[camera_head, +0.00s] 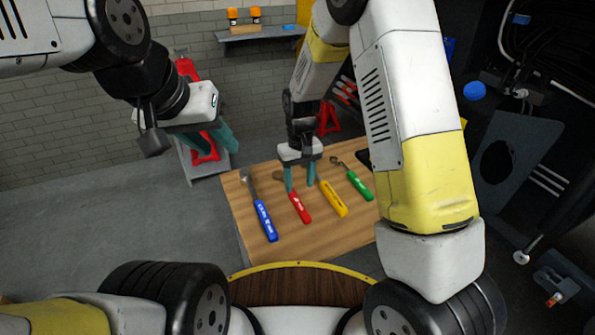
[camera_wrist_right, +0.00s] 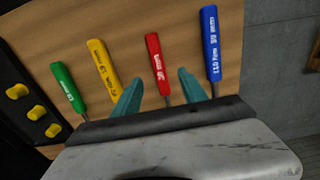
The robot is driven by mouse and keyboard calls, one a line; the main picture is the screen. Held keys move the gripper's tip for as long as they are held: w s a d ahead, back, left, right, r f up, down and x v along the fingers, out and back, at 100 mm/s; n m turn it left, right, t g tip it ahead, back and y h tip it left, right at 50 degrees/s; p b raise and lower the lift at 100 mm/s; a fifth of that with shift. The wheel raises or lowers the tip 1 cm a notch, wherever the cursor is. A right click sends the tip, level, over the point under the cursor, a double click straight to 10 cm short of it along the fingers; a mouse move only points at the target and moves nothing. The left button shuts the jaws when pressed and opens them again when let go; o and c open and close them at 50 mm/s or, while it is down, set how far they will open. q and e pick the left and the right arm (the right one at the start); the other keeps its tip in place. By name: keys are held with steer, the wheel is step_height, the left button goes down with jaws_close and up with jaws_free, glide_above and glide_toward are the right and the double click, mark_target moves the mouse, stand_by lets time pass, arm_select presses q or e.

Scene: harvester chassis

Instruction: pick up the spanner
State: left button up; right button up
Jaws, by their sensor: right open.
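Several hand tools lie in a row on the wooden table top (camera_head: 240,210), with blue (camera_head: 264,220), red (camera_head: 299,207), yellow (camera_head: 332,198) and green (camera_head: 359,186) handles. The green-handled tool has a metal, wrench-like head; I cannot tell for certain which tool is the spanner. My right gripper (camera_head: 300,180) is open above the row, over the red and yellow tools. In the right wrist view its fingertips (camera_wrist_right: 160,80) stand either side of the red handle (camera_wrist_right: 157,62), not closed on it. The tool heads are hidden there by the gripper body. My left gripper (camera_head: 225,148) hangs open and empty, left of the table.
A dark holder with yellow knobs (camera_wrist_right: 32,112) sits beside the green tool. Red jack stands (camera_head: 327,118) stand behind the table. A shelf (camera_head: 262,33) is on the brick wall. Dark machinery (camera_head: 510,160) fills the right.

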mark_target(298, 202)
steer(key=shift+w+a+f, duration=0.15)
steer(key=shift+w+f, duration=0.3)
steer(key=shift+f, duration=0.15)
steer(key=shift+w+f, duration=0.1)
steer(key=shift+f, duration=0.3)
step_height(298, 202, down, 7)
steer(key=shift+w+f, duration=0.1)
steer(key=shift+c, duration=0.2)
jaws_close()
stand_by(0.6)
